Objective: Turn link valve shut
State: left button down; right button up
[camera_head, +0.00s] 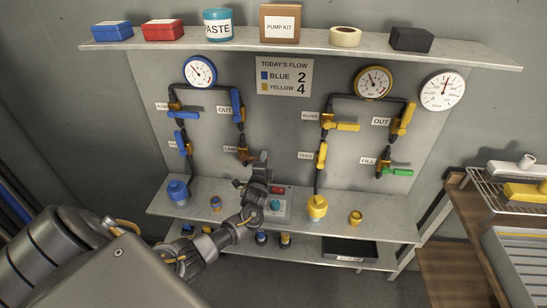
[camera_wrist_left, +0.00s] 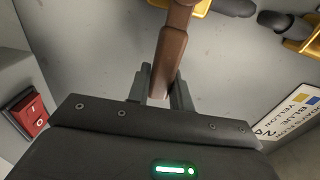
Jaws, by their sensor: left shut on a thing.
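The link valve (camera_head: 244,155) is the lower right valve of the blue side, beside a small white label (camera_head: 230,149) that seems to read LINK. Its brass body shows in the head view, while my gripper hides most of its handle. My left gripper (camera_head: 262,159) reaches up to it from below right. In the left wrist view a brown lever handle (camera_wrist_left: 171,52) runs up from between the two fingers of my left gripper (camera_wrist_left: 160,88), which are shut on it. My right gripper is in neither view.
Other valves with blue, yellow and green (camera_head: 397,172) handles sit around on the panel. Gauges (camera_head: 199,72) hang above. The lower shelf (camera_head: 375,229) holds blue and yellow fittings.

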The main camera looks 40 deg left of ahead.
pick_arm(q)
jog(key=shift+a+f, duration=0.1)
dwell(0.4)
jog(key=c, duration=1.2)
grip_release()
jog(key=shift+c, duration=0.2)
jog(key=b+v, duration=0.1)
jog(key=v, duration=1)
jog(key=shift+f, duration=0.1)
